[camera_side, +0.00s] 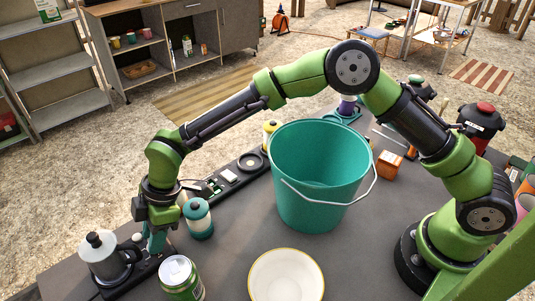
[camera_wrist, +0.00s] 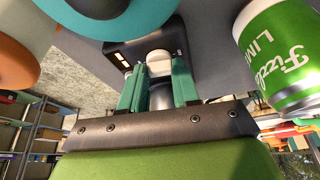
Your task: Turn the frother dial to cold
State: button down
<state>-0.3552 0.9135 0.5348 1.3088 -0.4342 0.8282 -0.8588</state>
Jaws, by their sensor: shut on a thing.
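The frother seems to be the dark unit at the lower left in the side view, with a silver jug (camera_side: 101,258) at its end. My gripper (camera_side: 155,243) points down at this unit, right beside the jug. In the wrist view, the teal fingers of my gripper (camera_wrist: 159,72) are on either side of a pale round knob (camera_wrist: 159,64), which I take for the dial, and are shut on it. The knob sits on a dark panel (camera_wrist: 135,45) with small pale marks. Its pointer and setting cannot be read. The side view hides the knob behind my fingers.
A green soda can (camera_side: 180,279) and a teal-lidded jar (camera_side: 198,218) stand close to my gripper. A white bowl (camera_side: 287,277) and a large teal bucket (camera_side: 318,175) with a wire handle stand to the right.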

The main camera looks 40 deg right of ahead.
jog(key=m, duration=0.1)
jog(key=m+t, duration=0.1)
jog(key=m, duration=0.1)
jog(key=m+t, duration=0.1)
jog(key=m, duration=0.1)
jog(key=shift+s+a+h, duration=0.1)
jog(key=shift+s+h, duration=0.25)
jog(key=shift+h, duration=0.05)
jog(key=m+t+h, duration=0.1)
jog(key=m, duration=0.4)
jog(key=shift+s+a, duration=0.1)
jog(key=shift+m, duration=0.3)
jog(key=c, duration=0.8)
grip_release()
